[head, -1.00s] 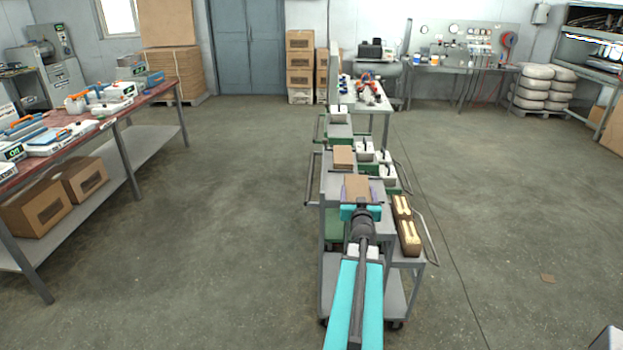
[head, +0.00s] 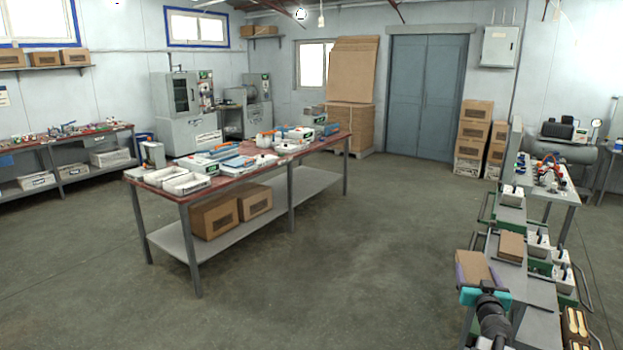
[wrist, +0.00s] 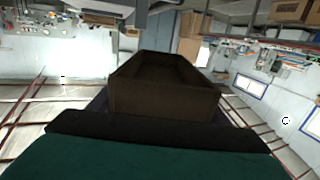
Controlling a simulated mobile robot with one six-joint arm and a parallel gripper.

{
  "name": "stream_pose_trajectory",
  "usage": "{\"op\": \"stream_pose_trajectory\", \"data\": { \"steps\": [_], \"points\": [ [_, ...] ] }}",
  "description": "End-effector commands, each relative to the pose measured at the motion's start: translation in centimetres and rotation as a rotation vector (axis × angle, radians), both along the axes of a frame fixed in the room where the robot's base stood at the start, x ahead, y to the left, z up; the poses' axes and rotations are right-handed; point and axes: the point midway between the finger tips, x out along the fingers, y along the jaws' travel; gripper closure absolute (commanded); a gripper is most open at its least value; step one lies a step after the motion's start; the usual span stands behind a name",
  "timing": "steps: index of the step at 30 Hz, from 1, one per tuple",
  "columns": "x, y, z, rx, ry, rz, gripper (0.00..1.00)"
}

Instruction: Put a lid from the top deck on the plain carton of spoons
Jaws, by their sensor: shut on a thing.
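My gripper (head: 484,290) is shut on a brown cardboard lid (head: 476,267), held level at the left side of the grey cart. In the wrist view the lid (wrist: 160,98) fills the middle as a dark, hollow, open-sided box shape. A stack of brown lids (head: 511,246) sits on the cart's top deck (head: 509,276), just right of and behind the held lid. Cartons of wooden spoons (head: 575,326) stand at the lower right, partly cut off by the frame. I cannot tell which is plain.
White-and-black devices (head: 538,240) stand along the cart's right side. A red-topped table (head: 150,182) with devices and trays stands to the left, cardboard boxes (head: 216,215) on its lower shelf. Floor between table and cart (head: 380,260) is clear.

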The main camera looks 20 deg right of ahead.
Motion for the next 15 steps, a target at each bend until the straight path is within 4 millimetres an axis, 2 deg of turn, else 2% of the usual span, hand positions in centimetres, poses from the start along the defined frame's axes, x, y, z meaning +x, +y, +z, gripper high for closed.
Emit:
{"op": "stream_pose_trajectory", "data": {
  "steps": [1, 6, 15],
  "points": [
    [1.4, 1.7, 0.3, -0.001, 0.0, 0.046, 0.51],
    [5.4, 7.0, 0.9, -0.001, 0.001, 0.191, 0.51],
    [11.0, 17.2, 1.5, 0.0, 0.0, 0.46, 0.51]
  ]
}}
